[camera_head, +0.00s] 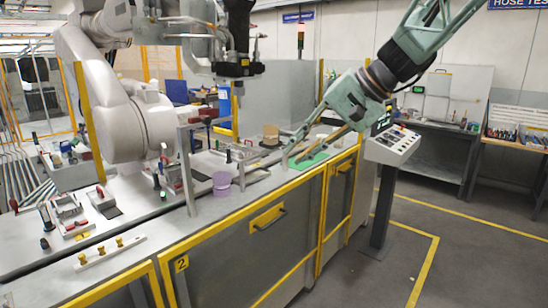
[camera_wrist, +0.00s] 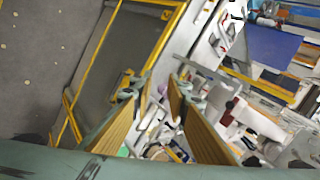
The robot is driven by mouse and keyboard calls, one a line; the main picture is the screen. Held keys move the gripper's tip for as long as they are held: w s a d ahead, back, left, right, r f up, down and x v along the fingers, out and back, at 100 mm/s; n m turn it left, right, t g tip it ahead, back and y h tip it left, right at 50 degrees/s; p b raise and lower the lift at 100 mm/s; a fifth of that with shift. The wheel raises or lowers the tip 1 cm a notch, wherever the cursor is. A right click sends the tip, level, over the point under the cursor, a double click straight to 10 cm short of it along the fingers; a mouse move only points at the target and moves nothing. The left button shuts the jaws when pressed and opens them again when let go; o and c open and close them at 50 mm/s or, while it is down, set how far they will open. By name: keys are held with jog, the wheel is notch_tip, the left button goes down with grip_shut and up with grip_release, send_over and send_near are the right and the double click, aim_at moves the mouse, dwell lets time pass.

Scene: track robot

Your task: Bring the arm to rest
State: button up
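My gripper (camera_head: 294,155) is at the end of the pale green arm, on the right of the head view. It reaches down and left over the far part of the workbench (camera_head: 150,232). Its two long fingers are spread apart. In the wrist view, my gripper (camera_wrist: 160,82) shows two tan-padded fingers with a gap between them. I see nothing held in the gap. The fingers appear above a green mat (camera_head: 312,160) on the bench; I cannot tell whether they touch anything.
A purple cylinder (camera_head: 221,184) stands near the bench's front edge. A sloped control panel (camera_head: 394,146) on a post stands right of the bench. Clamps and fixtures (camera_head: 72,212) crowd the left bench. A large grey robot arm (camera_head: 135,120) stands behind it. The floor (camera_head: 465,262) at right is clear.

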jog(key=s+d+f+n+h, duration=0.1)
jog(key=s+d, duration=0.3)
jog(key=s, duration=1.1)
jog(key=s+d+f+n+h, duration=0.1)
jog(key=s+d+f+h, duration=0.3)
jog(key=s, duration=1.1)
jog(key=s+d+f+n+h, duration=0.1)
jog(key=s+d, duration=0.5)
jog(key=s, duration=0.9)
jog(key=shift+s+d+f+h, duration=0.15)
jog(key=shift+d+f+h, duration=0.1)
jog(key=shift+f+h, duration=0.6)
